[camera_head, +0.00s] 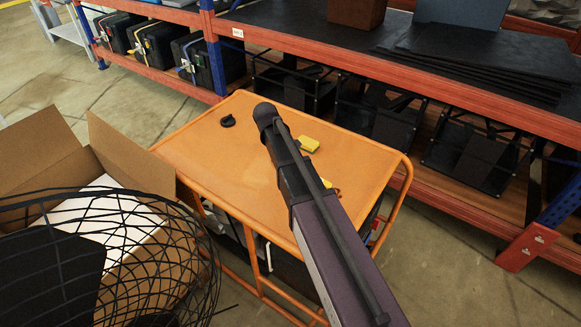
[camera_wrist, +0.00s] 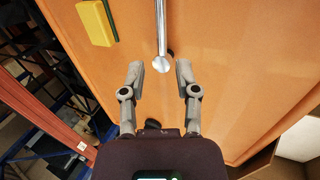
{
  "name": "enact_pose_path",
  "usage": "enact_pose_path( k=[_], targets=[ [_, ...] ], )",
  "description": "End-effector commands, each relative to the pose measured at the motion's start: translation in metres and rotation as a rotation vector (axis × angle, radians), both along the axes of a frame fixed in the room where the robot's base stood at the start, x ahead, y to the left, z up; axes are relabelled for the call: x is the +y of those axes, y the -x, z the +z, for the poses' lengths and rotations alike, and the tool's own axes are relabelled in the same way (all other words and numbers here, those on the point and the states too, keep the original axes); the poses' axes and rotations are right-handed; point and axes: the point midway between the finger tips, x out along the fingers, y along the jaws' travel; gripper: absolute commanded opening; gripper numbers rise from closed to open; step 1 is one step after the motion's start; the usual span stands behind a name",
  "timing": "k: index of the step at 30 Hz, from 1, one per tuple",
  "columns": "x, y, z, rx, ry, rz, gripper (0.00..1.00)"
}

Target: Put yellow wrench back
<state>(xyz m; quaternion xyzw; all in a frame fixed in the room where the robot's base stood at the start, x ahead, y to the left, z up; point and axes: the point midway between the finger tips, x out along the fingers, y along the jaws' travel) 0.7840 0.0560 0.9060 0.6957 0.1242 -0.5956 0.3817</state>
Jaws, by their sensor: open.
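My gripper (camera_wrist: 159,76) is open above the orange cart top (camera_wrist: 235,70) in the wrist view. A shiny silver rod (camera_wrist: 161,30) with a rounded end reaches down to between and just beyond the fingertips. The fingers stand apart on either side of it, and I cannot tell whether it is part of the wrench. No yellow wrench can be made out clearly. In the head view my arm hides the gripper and part of the cart top. A small yellow patch (camera_head: 327,183) shows beside the arm; I cannot tell what it is.
A yellow and green sponge (camera_wrist: 96,22) lies on the cart, also seen in the head view (camera_head: 309,144). A small black object (camera_head: 228,121) lies left of it. An orange-beamed shelf (camera_head: 480,95) stands behind, with black toolboxes (camera_head: 155,45). An open cardboard box (camera_head: 130,155) and black wire basket (camera_head: 165,270) are left.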

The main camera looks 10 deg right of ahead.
Motion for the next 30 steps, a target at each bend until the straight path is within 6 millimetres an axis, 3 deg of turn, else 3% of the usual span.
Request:
enact_pose_path(
  k=[11, 30],
  targets=[
    [-0.002, -0.002, -0.008, 0.0, -0.002, -0.003, 0.41],
    [-0.016, -0.015, -0.058, 0.0, -0.002, -0.003, 0.41]
  ],
)
